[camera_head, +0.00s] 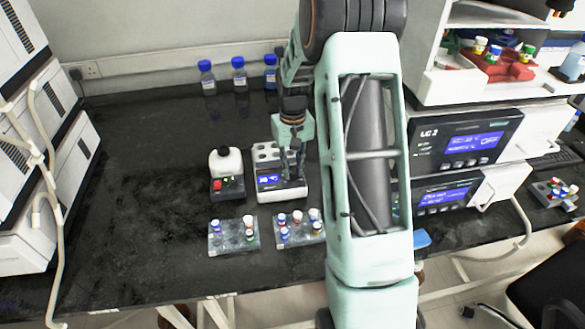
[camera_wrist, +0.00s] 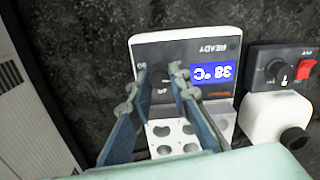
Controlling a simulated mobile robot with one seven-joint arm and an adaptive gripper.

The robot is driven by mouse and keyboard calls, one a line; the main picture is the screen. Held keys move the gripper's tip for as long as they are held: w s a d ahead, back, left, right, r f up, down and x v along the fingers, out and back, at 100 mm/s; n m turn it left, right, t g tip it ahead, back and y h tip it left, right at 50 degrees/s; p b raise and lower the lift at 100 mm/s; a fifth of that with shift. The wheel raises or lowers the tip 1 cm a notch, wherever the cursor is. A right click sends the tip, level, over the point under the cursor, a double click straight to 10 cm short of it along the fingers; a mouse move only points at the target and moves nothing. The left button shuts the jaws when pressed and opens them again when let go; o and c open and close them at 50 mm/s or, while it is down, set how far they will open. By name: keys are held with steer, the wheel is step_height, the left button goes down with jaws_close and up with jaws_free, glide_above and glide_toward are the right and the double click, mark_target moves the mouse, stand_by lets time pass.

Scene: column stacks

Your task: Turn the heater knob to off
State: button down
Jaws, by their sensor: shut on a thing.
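The heater (camera_head: 268,196) is a white block with holes in its top and a dark front panel. In the wrist view the heater (camera_wrist: 145,52) appears upside down, its blue display (camera_wrist: 213,74) reading 38 °C below the word READY. The dark heater knob (camera_wrist: 159,82) sits beside the display, between my fingertips. My gripper (camera_wrist: 159,75) is shut on the knob, with one finger on each side. In the head view my gripper (camera_head: 292,178) reaches down at the heater's right front, and the knob is hidden there. The knob's pointer setting cannot be read.
Vial racks (camera_head: 233,240) lie in front. Blue-capped bottles (camera_head: 239,80) stand at the back. LC units (camera_head: 465,140) are at right.

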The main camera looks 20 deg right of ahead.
mark_target(292, 172)
steer(key=n, duration=0.3)
steer(key=shift+n, duration=0.3)
steer(key=shift+n+p, duration=0.4)
steer(key=shift+n, duration=1.3)
steer(key=c, duration=1.8)
jaws_free()
steer(key=shift+r, duration=0.1)
step_height(292, 172, up, 12)
